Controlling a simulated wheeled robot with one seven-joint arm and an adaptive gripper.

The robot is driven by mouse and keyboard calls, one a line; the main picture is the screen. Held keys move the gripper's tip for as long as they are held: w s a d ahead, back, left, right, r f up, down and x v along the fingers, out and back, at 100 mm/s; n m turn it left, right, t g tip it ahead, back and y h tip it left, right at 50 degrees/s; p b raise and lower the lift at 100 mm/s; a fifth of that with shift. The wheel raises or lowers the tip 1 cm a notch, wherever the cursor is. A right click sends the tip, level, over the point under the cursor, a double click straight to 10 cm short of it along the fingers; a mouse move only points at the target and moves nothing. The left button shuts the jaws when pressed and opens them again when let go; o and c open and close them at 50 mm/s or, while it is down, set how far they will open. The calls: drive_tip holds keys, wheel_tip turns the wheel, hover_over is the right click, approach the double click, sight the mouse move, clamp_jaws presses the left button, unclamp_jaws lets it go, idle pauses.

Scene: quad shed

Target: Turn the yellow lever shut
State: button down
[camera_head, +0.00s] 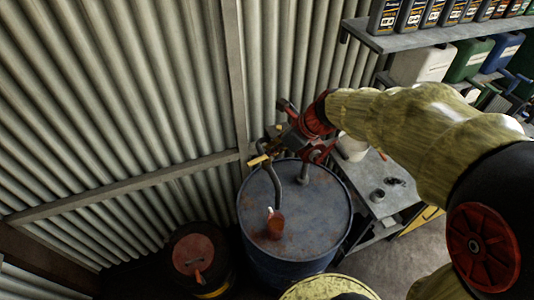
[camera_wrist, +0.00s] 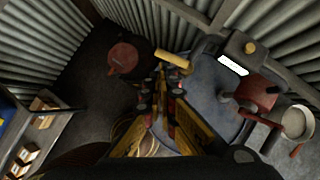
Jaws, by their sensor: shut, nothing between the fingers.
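The yellow lever (camera_head: 258,160) is a short bar by the curved grey pipe (camera_head: 276,184), above the blue drum (camera_head: 315,245). In the wrist view the yellow lever (camera_wrist: 172,60) lies just beyond my fingertips, slightly tilted. My gripper (camera_head: 275,140) reaches in from the right over the drum's far edge. In the wrist view my gripper (camera_wrist: 167,88) is shut with nothing held, its tips close to the lever. I cannot tell whether they touch it. The fingers partly hide the drum and the pipe.
A drum with a red lid (camera_head: 195,255) stands left of the blue one. A small orange-brown object (camera_head: 275,223) is on the blue drum top. A corrugated wall (camera_head: 120,100) closes the back. A grey bench (camera_head: 385,190) and shelves with bottles (camera_head: 430,38) stand right.

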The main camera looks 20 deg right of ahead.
drive_tip(key=shift+s+d+r, duration=0.1)
drive_tip(key=shift+s+r, duration=0.6)
drive_tip(key=shift+r, duration=0.35)
